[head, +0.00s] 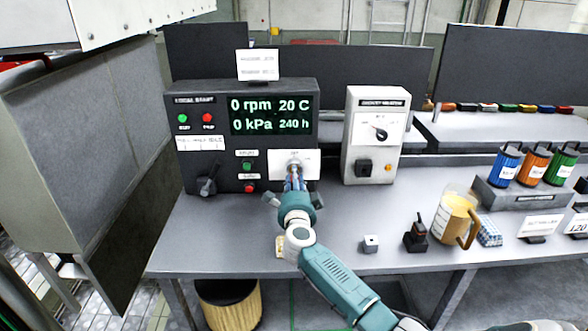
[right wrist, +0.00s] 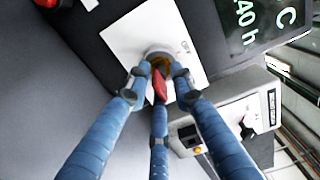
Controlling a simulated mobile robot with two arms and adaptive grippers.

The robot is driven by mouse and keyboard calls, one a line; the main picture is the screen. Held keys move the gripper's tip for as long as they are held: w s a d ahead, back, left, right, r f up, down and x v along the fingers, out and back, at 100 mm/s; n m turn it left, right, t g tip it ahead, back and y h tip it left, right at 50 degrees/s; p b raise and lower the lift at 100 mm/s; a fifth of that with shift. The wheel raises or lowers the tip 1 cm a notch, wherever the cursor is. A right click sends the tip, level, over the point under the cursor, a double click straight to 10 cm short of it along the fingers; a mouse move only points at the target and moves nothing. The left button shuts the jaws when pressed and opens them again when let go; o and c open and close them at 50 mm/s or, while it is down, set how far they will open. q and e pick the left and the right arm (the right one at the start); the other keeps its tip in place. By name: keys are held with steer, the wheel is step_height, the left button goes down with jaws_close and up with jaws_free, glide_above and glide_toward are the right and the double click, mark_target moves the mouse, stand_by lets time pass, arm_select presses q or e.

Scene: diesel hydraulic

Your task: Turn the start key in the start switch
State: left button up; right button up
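The start switch is a round metal barrel (right wrist: 158,55) on a white plate (head: 305,162) at the lower right of the black start panel (head: 215,135). The start key has a red grip (right wrist: 160,84) and stands out from the barrel in the right wrist view. My right gripper (right wrist: 160,78) reaches straight at the switch, its three blue fingers around the key, with the tips close to it. Whether they touch it I cannot tell. In the head view the right gripper (head: 294,172) hides the key and most of the switch. My left gripper is not in view.
The panel display (head: 270,115) reads 0 rpm and 0 kPa. A black rotary handle (head: 207,181) and green and red buttons sit left of the switch. A grey selector box (head: 374,140) stands to the right. A jug (head: 452,220) and small items are on the bench (head: 225,240).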

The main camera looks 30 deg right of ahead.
jaws_close()
steer(key=m, duration=1)
jaws_free()
steer(key=shift+m, duration=0.7)
steer(key=o, duration=0.5)
